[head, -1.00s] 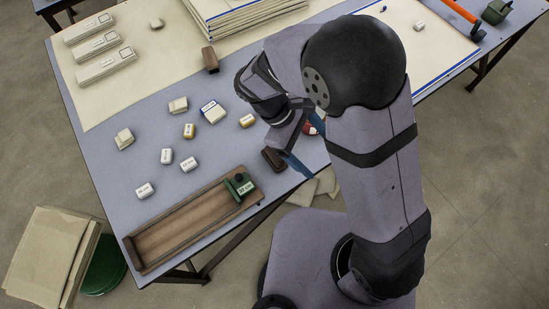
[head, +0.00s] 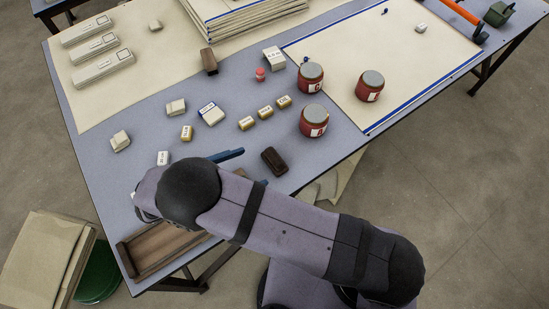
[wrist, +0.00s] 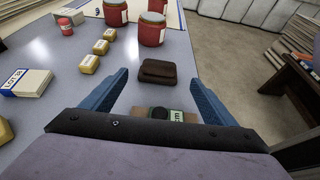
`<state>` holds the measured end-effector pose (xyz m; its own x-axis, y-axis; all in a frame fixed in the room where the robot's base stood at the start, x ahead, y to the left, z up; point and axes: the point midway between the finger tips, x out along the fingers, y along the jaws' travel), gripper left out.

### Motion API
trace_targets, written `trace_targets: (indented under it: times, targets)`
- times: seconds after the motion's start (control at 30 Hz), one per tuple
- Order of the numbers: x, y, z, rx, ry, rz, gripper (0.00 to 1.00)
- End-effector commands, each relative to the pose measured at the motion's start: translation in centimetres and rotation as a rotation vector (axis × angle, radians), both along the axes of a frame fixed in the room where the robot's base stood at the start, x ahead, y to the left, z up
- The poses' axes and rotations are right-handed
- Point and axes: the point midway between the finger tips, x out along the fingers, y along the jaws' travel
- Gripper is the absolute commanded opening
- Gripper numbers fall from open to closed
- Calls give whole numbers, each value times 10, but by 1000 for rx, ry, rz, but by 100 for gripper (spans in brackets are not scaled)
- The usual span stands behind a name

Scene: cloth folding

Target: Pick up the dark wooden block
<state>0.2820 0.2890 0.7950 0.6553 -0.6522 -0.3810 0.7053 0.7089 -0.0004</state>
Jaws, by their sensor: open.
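The dark wooden block (head: 274,161) lies flat on the grey-blue table near its front edge, right of my gripper. In the wrist view the block (wrist: 157,72) shows ahead, between the lines of the two blue fingers but beyond their tips. My gripper (wrist: 159,80) is open and empty, with the block clear of it. In the head view one blue finger (head: 226,156) shows left of the block; the rest of the gripper is hidden behind my arm.
A wooden tray (head: 130,262) is partly under my arm; a green labelled thing (wrist: 177,116) shows below the gripper. Red jars (head: 314,121), small yellow boxes (head: 265,112) and another brown block (head: 209,62) stand beyond. Table around the dark block is clear.

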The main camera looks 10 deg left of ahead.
Motion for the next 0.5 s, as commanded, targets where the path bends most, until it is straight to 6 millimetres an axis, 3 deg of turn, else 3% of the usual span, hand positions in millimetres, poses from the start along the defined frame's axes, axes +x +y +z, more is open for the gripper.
trace_targets:
  times: [0.5]
  targets:
    - [24,-23,-8,-1,1,-5,80]
